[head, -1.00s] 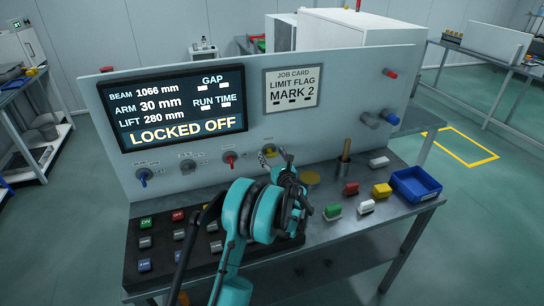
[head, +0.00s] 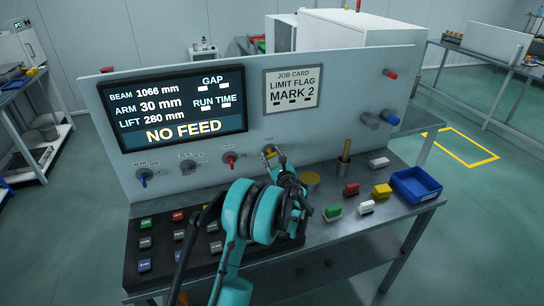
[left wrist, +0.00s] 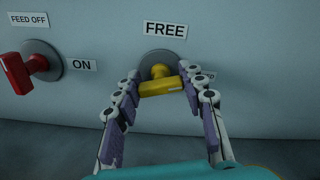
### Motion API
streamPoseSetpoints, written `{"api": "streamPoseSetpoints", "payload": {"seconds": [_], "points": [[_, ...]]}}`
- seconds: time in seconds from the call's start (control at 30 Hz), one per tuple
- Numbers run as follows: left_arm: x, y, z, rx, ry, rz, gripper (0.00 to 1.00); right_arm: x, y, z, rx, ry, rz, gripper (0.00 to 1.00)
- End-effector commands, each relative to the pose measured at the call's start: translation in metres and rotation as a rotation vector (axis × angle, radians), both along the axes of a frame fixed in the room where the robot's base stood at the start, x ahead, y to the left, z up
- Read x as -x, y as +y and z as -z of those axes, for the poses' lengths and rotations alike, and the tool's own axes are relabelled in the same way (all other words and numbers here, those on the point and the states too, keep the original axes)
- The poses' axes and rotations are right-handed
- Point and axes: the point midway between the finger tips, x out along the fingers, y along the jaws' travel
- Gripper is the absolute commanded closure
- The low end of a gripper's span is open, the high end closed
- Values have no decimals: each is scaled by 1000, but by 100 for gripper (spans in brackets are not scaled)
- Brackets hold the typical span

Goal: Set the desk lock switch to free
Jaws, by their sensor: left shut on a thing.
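The desk lock switch (head: 268,151) is a yellow knob on a grey round plate, low on the pale panel. In the left wrist view its yellow handle (left wrist: 160,87) lies nearly level, with a FREE label (left wrist: 165,29) above it. A second label to its right is mostly covered by a finger. My left gripper (left wrist: 160,80) is shut on the yellow handle, one finger on each side. In the head view the left gripper (head: 279,160) partly hides the switch. The panel display (head: 183,108) reads NO FEED. My right gripper is not in view.
A red switch (left wrist: 28,68) with FEED OFF and ON labels is left of the yellow one. A grey and a blue switch (head: 144,178) are farther left. Buttons (head: 145,222) lie below. Coloured blocks and a blue bin (head: 415,184) stand on the desk's right.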

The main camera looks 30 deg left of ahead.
Motion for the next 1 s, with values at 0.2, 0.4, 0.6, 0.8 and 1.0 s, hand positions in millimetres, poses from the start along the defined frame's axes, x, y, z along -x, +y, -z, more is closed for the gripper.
{"api": "streamPoseSetpoints", "payload": {"seconds": [0.2, 0.4, 0.6, 0.8, 1.0], "points": [[0, 1, 0, 134, -157, 0, 89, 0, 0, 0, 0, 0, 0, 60], [1, 1, 1, 258, -302, 0, 89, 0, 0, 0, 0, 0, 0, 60], [1, 1, 1, 381, -446, 0, 89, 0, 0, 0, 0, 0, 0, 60], [1, 1, 2, 504, -590, 0, 89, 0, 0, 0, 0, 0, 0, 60], [1, 1, 2, 619, -726, 0, 89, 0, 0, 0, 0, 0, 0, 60]]}}
